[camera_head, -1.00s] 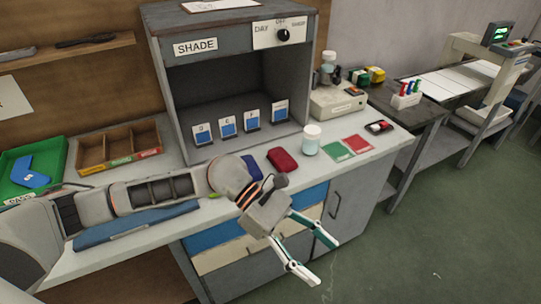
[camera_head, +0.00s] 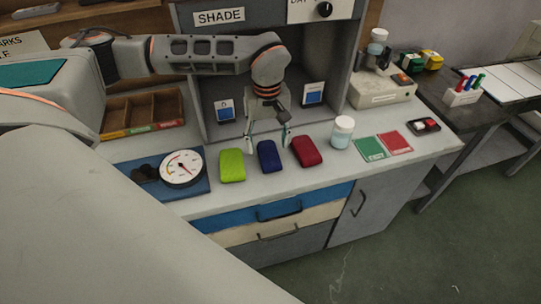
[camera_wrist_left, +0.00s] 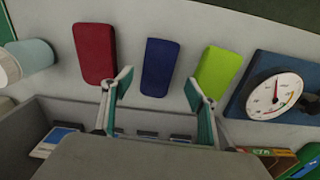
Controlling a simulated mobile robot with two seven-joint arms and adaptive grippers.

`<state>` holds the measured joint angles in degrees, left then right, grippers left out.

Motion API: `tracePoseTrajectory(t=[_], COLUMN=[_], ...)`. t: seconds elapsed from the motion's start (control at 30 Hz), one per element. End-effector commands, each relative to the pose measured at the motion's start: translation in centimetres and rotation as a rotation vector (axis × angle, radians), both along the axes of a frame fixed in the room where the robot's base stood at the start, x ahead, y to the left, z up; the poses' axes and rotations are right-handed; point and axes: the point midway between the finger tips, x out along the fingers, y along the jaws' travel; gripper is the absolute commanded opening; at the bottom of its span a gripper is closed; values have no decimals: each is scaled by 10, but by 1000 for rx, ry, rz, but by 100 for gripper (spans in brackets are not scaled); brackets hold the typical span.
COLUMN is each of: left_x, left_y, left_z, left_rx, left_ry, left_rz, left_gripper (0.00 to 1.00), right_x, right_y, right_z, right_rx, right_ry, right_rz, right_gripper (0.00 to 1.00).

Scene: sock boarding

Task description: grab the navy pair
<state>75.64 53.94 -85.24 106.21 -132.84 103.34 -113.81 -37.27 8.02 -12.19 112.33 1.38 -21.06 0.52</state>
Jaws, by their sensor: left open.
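The navy pair (camera_head: 267,156) is a folded dark-blue bundle lying flat on the counter. It lies between a lime-green pair (camera_head: 232,165) and a dark-red pair (camera_head: 307,151). My left gripper (camera_head: 267,146) is open and empty, pointing down over the near side of the shade box, just behind the navy pair. In the left wrist view the navy pair (camera_wrist_left: 160,67) shows between and beyond the spread fingertips (camera_wrist_left: 159,86). Whether the fingers touch the counter cannot be told. My right gripper is not in view.
A dial gauge (camera_head: 182,168) sits on a blue base at the left. A white-capped jar (camera_head: 342,132) and green (camera_head: 370,149) and red (camera_head: 395,143) cards are on the right. The shade box (camera_head: 187,80) stands behind, with small cards inside. The counter's front strip is clear.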

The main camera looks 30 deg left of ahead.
Motion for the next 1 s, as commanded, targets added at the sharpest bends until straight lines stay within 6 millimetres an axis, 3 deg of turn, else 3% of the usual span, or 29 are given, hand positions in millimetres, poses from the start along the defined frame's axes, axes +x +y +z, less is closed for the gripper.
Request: tracePoseTrajectory(t=[0.3,0.63,0.67,0.8,1.0], left_x=[2,3,3,3,2], left_y=[-2,-2,-2,-2,-2], left_z=[-43,-49,-49,-49,-49], left_rx=[-1,-2,-2,-3,-3], left_ry=[3,-1,-1,0,0], left_rz=[1,1,1,0,0], left_gripper=[58,58,53,17,17], right_x=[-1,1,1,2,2], right_y=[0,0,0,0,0], right_z=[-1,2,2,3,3], right_rx=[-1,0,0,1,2], right_ry=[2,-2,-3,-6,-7], right_rz=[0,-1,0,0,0], right_gripper=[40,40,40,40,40])
